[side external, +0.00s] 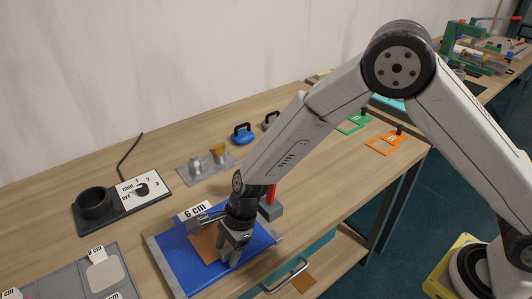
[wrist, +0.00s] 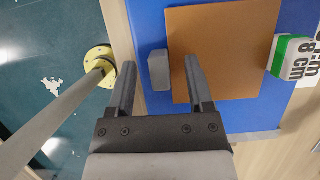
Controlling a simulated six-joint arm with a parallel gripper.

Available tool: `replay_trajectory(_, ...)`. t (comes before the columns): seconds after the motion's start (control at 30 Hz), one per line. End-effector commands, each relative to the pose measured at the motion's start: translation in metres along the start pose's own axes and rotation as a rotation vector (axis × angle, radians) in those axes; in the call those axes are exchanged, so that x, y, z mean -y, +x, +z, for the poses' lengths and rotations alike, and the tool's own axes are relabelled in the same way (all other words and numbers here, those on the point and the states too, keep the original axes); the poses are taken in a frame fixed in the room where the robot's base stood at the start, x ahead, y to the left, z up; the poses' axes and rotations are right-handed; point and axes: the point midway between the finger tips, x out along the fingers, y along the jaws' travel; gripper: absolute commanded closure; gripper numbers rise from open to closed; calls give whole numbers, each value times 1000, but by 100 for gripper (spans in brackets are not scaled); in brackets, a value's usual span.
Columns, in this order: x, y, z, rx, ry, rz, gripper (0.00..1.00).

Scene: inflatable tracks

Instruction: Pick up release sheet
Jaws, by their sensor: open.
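A brown square sheet, which looks like the release sheet (side external: 203,245), lies flat on a blue mat (side external: 178,263) at the front of the bench. The sheet also shows in the wrist view (wrist: 225,45). My gripper (side external: 232,254) is low over the front part of the mat and partly hides the sheet. In the wrist view my gripper (wrist: 158,60) is open, with one finger by the sheet's left edge and the other by the bench edge. A small grey block (wrist: 158,72) appears between the fingers. Nothing is held.
A green and white block (wrist: 290,55) sits at the sheet's right edge. A 6 cm label (side external: 195,211) is at the mat's back. A dial box (side external: 140,190) and a grey plate with metal pieces (side external: 200,167) stand behind. A drawer handle (side external: 287,277) projects below the bench front.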

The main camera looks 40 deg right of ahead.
Motion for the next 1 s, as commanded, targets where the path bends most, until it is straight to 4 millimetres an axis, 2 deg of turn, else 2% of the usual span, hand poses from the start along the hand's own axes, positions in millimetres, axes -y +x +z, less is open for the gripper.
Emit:
replay_trajectory(0.37, 0, 0, 0, 0, 0, -1, 34)
replay_trajectory(0.4, 0, 0, 0, 0, 0, -1, 40)
replay_trajectory(0.6, 0, -1, 0, 0, 0, -1, 100)
replay_trajectory(1.0, 0, -2, 1, 0, 0, -1, 100)
